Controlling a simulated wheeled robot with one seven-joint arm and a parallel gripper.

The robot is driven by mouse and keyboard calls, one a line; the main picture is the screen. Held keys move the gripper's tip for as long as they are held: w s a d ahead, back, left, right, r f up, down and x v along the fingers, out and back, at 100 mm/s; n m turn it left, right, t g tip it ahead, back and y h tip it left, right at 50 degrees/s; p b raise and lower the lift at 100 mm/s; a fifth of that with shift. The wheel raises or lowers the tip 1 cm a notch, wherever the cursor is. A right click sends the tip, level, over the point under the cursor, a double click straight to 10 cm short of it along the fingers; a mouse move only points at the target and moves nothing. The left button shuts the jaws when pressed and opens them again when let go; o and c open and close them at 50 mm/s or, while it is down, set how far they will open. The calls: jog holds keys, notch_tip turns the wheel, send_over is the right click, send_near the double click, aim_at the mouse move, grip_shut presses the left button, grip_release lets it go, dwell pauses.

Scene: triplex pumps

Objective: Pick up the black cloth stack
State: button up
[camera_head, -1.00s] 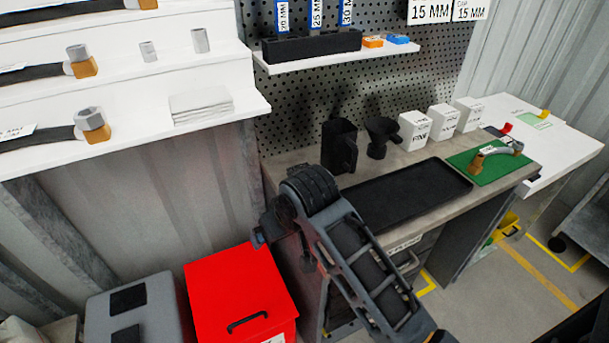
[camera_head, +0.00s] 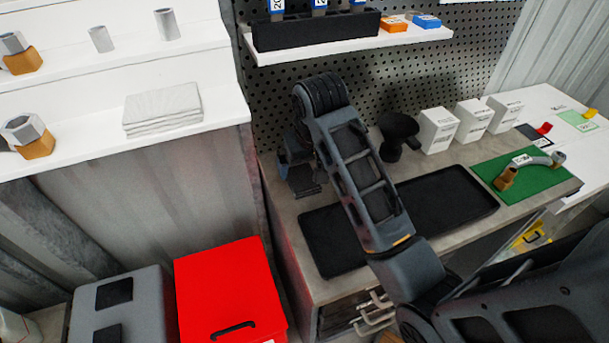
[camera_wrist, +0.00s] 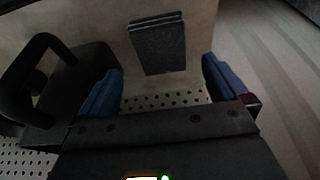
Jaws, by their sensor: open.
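A black cloth stack (camera_wrist: 158,45) lies flat on the pale bench surface in the wrist view, with its layered edge at the top. My gripper (camera_wrist: 162,84) is open, with blue fingers on either side of the picture below the stack. Nothing shows between the fingers except bench and pegboard, and the stack appears apart from them. In the head view my gripper (camera_head: 302,180) is at the left end of the bench, partly hidden by my arm.
A black tray (camera_head: 450,200), a black funnel-like holder (camera_head: 396,132) and white boxes (camera_head: 438,130) are on the bench. A white cloth stack (camera_head: 162,108) lies on the left shelf. A red box (camera_head: 225,290) stands below.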

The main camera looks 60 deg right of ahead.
aim_at(303, 177)
jog(key=shift+p+x, duration=0.45)
jog(key=shift+x, duration=2.3)
jog(key=shift+a+f, duration=0.1)
jog(key=shift+s, duration=0.1)
jog(key=c, duration=1.1)
